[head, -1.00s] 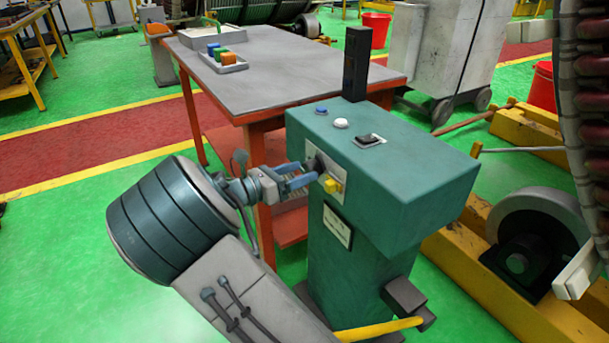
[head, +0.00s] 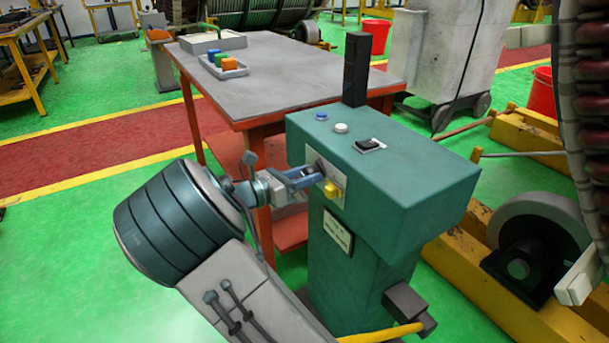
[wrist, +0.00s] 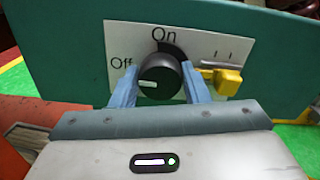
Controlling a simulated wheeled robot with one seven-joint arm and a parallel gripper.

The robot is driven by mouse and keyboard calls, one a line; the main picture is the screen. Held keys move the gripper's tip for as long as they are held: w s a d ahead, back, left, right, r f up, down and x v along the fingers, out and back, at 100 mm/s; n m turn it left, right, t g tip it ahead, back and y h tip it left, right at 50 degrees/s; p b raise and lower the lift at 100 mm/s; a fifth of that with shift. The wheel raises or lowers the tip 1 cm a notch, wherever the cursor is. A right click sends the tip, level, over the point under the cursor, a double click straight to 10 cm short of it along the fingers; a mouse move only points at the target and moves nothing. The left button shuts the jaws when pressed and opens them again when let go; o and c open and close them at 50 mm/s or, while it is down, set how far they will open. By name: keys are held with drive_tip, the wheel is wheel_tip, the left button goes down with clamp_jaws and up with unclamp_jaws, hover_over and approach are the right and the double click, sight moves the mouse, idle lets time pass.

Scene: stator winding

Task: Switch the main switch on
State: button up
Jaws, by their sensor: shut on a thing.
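The main switch is a round black knob (wrist: 166,76) on a white plate (wrist: 190,42) on the side of a green control box (head: 400,190). In the wrist view "On" is printed above the knob and "Off" at its left. The knob's white pointer mark points left, on the Off side. My gripper (wrist: 159,84) is shut on the knob, with one blue finger on its left and one on its right. In the head view my gripper (head: 316,175) reaches the plate from the left and partly hides the knob.
A yellow lever switch (wrist: 222,78) sits just right of the knob, close to the right finger. The box top carries a blue button (head: 321,115), a white button (head: 341,128) and a black rocker (head: 370,145). An orange-legged table (head: 290,65) stands behind.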

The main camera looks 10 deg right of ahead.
drive_tip(key=m+p, duration=0.2)
drive_tip(key=m, duration=0.2)
drive_tip(key=shift+s+f+m+b, duration=0.15)
drive_tip(key=shift+m+b, duration=0.5)
drive_tip(key=shift+m, duration=2.75)
drive_tip(key=shift+s+f+m+b, duration=0.1)
drive_tip(key=shift+m+b, duration=0.55)
drive_tip(key=shift+m, duration=2.75)
drive_tip(key=o, duration=1)
drive_tip(key=shift+c, duration=0.2)
